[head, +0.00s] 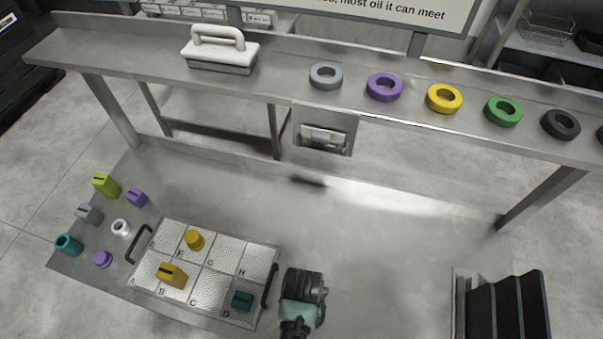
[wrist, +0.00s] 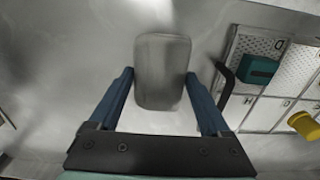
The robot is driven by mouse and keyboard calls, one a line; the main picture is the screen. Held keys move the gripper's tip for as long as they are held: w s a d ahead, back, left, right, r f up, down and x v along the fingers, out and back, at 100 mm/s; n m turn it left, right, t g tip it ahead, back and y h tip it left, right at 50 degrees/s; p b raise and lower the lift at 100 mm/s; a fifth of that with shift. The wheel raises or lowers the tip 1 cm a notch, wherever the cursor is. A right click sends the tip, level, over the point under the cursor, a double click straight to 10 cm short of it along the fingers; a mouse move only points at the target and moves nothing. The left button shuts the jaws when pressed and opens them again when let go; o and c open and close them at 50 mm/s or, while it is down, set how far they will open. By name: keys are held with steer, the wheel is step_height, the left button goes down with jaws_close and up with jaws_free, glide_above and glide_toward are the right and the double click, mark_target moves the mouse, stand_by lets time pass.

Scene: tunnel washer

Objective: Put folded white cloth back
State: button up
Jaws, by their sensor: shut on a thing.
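My gripper (head: 304,286) is over the steel bench, just right of the lettered tray, and points away from the head camera. In the wrist view my gripper (wrist: 160,80) has its two blue fingers on either side of a pale grey-white, rounded oblong (wrist: 162,60), which looks like the folded white cloth. The gripper is shut on it. The cloth's folds are too blurred to make out. In the head view the cloth is hidden behind the gripper.
The lettered tray (head: 205,283) holds yellow and teal pieces. Several coloured pieces stand left of it. A black slotted rack (head: 508,305) with a pale side is at the lower right. A raised shelf (head: 290,85) carries coloured rings and a white-handled tool (head: 220,50). The middle bench is clear.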

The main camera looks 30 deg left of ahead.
steer(key=shift+f, duration=1.85)
steer(key=shift+f, duration=0.15)
steer(key=o, duration=1)
step_height(320, 180, up, 12)
steer(key=shift+r, duration=0.15)
